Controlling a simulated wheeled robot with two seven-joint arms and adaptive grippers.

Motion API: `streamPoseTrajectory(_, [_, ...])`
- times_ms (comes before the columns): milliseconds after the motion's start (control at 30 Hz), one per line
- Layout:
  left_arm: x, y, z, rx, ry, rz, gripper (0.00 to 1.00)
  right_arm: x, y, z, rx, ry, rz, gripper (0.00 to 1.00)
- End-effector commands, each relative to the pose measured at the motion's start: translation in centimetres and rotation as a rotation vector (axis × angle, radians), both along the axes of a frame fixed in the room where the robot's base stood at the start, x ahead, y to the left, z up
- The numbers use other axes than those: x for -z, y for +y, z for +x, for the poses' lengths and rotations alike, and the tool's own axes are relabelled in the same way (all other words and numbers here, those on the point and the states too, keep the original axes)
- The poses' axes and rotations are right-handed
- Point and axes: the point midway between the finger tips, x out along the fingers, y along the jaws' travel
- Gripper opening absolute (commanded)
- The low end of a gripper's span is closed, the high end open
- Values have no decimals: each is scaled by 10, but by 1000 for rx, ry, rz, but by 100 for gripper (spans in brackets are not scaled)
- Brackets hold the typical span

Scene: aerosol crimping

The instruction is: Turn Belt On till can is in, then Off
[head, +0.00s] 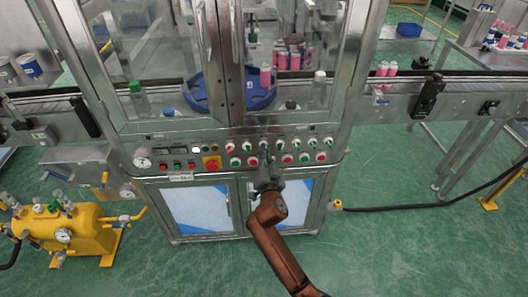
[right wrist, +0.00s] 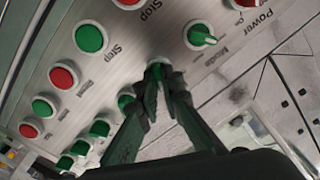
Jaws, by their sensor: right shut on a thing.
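The control panel (head: 240,155) runs across the front of the crimping machine, with rows of red and green buttons and knobs. My right gripper (head: 266,172) is at the panel's lower middle. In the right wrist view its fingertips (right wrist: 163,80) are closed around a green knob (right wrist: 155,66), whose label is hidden. A green selector (right wrist: 201,36) and a red Stop button (right wrist: 127,3) are near it. Pink cans (head: 265,76) stand inside the machine by a blue round turntable (head: 232,98). More pink cans (head: 386,69) stand by the right-hand conveyor belt (head: 445,73). My left gripper is not visible.
The machine's glass doors (head: 170,60) are above the panel and blue-white cabinet doors (head: 200,208) below. A yellow tank (head: 75,235) with gauges stands at lower left. A black hose (head: 420,205) runs right. The green floor in front is clear.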

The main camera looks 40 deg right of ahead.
Motion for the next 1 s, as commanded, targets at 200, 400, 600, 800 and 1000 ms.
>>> streamPoseTrajectory(200, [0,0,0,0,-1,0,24,0,1,0,-2,-1,-1,0])
streamPoseTrajectory(400, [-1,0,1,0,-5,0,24,-1,3,1,-5,6,-11,0])
streamPoseTrajectory(600, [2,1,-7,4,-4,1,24,-3,3,1,-6,41,-70,0])
streamPoseTrajectory(800, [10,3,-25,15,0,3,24,-5,4,2,-6,113,-192,0])
streamPoseTrajectory(1000, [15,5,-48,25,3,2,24,-6,4,2,-5,209,-352,0])
